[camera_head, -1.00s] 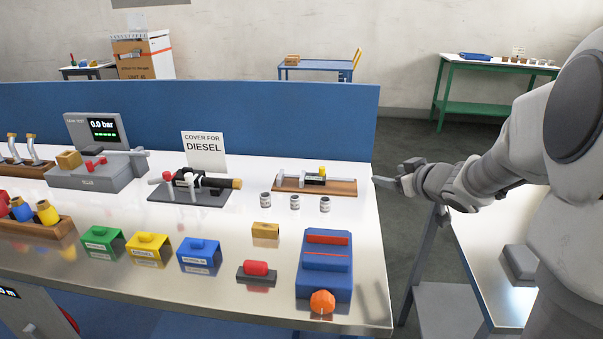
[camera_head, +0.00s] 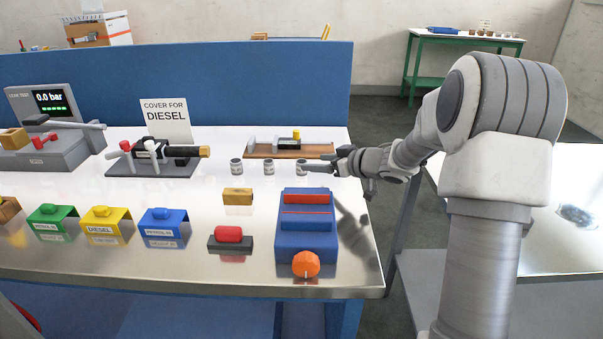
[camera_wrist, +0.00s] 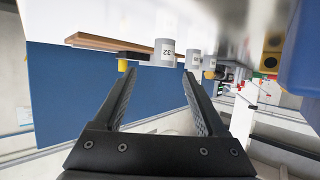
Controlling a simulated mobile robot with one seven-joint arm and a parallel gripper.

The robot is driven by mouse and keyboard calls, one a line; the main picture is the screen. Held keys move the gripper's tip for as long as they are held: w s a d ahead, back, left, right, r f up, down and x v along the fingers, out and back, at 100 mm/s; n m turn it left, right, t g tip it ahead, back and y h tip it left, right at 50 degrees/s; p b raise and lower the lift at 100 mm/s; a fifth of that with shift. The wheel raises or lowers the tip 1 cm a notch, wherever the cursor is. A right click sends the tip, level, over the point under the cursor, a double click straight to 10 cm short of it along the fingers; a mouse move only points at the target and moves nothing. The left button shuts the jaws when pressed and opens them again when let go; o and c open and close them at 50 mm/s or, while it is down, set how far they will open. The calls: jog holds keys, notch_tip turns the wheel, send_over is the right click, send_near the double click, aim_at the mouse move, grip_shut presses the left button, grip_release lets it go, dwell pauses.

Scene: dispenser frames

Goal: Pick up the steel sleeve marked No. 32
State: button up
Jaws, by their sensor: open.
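Three small steel sleeves stand in a row on the steel bench top. The wrist view, tipped upside down, shows the nearest sleeve (camera_wrist: 163,52) with the number 32 readable on its label. It appears to be the rightmost sleeve (camera_head: 301,167) in the head view. The middle sleeve (camera_head: 269,167) and left sleeve (camera_head: 236,166) stand apart from it; their numbers are too small to read. My gripper (camera_head: 320,163) reaches in from the right, beside the No. 32 sleeve. In the wrist view my gripper (camera_wrist: 158,73) is open and empty, the sleeve just beyond its fingertips.
A wooden board (camera_head: 262,152) with a fixture lies behind the sleeves. A blue device (camera_head: 305,240) with an orange knob (camera_head: 306,264) stands in front, near my arm. A small brass-coloured block (camera_head: 238,196) lies before the sleeves. A blue partition (camera_head: 230,90) rises behind.

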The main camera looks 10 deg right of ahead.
aim_at(302, 162)
jog(key=b+x, duration=0.1)
jog(key=x, duration=0.2)
jog(key=b+x, duration=0.1)
jog(key=x, duration=0.2)
jog(key=shift+w+a, duration=0.15)
jog(key=shift+a, duration=0.3)
grip_shut()
